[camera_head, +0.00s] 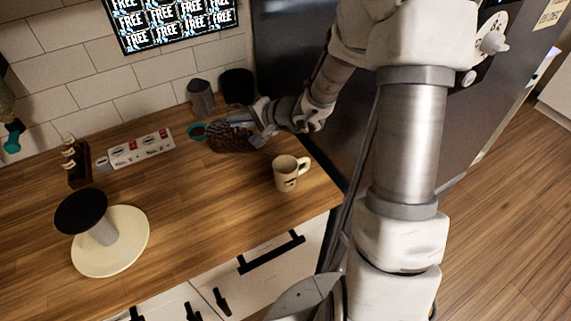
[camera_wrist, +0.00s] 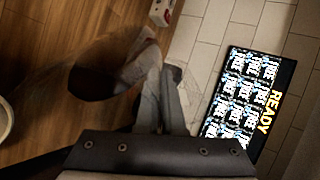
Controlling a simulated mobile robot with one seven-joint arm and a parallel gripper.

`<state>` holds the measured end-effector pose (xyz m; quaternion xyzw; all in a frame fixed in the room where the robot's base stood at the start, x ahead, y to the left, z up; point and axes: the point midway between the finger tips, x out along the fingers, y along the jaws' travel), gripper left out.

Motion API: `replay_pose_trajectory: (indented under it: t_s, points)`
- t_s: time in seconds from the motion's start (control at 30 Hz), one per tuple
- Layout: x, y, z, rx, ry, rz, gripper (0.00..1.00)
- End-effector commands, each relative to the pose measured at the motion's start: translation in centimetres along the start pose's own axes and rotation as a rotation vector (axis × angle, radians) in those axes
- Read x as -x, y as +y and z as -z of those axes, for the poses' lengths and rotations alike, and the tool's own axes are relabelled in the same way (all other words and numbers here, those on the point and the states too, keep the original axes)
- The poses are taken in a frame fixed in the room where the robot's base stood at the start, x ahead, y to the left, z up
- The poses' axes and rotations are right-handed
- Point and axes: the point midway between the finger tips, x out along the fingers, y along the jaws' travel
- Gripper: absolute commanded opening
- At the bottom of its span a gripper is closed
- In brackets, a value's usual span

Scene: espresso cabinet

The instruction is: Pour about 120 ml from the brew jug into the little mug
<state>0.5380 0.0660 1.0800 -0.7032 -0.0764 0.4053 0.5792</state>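The little mug (camera_head: 287,176) is cream, with dark marks on its side. It stands upright on the counter near the front right edge, and its rim shows at the left edge of the wrist view (camera_wrist: 4,118). The brew jug (camera_head: 228,139) is clear and holds dark brown liquid; it also shows in the wrist view (camera_wrist: 100,72). My gripper (camera_head: 252,122) is at the jug's right side, behind and left of the mug. In the wrist view its fingers (camera_wrist: 152,82) are close together at the jug's side and appear shut on it. The mug's inside is unclear.
A grey canister (camera_head: 201,98) and a black container (camera_head: 237,86) stand against the tiled wall. A white-red switch box (camera_head: 141,149), a small bottle rack (camera_head: 76,162) and a round stand (camera_head: 128,250) are left. The counter between stand and mug is clear.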

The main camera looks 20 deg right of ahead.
Motion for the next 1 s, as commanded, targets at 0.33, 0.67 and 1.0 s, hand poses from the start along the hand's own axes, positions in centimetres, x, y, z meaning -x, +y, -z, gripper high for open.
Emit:
replay_pose_trajectory:
  t_s: [0.33, 0.67, 1.0]
  points:
    - [0.15, -0.08, 0.06, 0.0, 0.001, 0.027, 0.0]
    - [0.25, -0.07, 0.06, 0.002, 0.001, 0.045, 0.0]
    - [0.43, -0.15, 0.04, 0.001, 0.001, 0.059, 0.0]
